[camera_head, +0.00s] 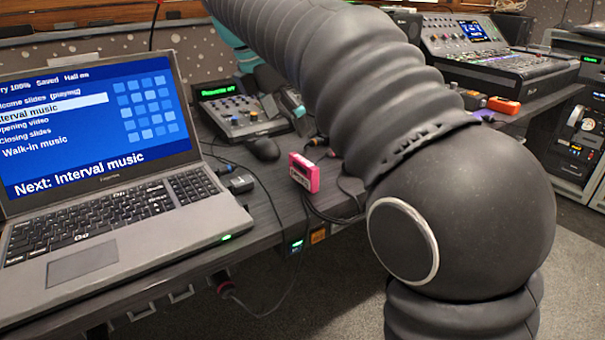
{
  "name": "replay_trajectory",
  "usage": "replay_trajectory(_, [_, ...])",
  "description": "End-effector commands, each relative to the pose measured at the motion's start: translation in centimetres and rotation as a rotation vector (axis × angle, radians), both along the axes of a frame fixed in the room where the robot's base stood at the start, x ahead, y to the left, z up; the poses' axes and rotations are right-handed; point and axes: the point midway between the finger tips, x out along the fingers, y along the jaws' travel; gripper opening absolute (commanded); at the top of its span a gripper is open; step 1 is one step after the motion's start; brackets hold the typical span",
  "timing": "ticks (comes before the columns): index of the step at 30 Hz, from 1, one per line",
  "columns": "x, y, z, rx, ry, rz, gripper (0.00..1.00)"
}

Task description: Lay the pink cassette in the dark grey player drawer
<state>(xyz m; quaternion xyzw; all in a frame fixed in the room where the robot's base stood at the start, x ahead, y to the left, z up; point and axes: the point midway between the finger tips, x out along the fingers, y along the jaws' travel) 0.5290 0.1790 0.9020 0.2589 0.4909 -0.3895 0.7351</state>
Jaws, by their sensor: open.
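The pink cassette (304,172) stands on edge near the front edge of the dark desk, among black cables, just left of my arm. I cannot make out the dark grey player drawer; my large arm covers much of the desk's middle.
An open laptop (110,215) fills the left of the desk. A small fader console (238,115), a black mouse (263,148) and a small dark box (240,184) lie near the cassette. A large mixing console (475,50) and an orange item (503,105) are at right.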

Motion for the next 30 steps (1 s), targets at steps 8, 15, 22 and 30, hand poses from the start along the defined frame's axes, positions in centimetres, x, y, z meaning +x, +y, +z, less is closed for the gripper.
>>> replay_trajectory(8, [1.0,-1.6,-5.0,0.0,0.001,-0.004,1.0])
replay_trajectory(15, [1.4,-2.2,-6.7,0.001,0.0,-0.003,1.0])
replay_trajectory(22, [1.7,-2.3,-9.2,0.001,0.002,-0.004,1.0])
replay_trajectory(30, [2.2,-3.0,-11.8,0.002,0.001,-0.004,1.0])
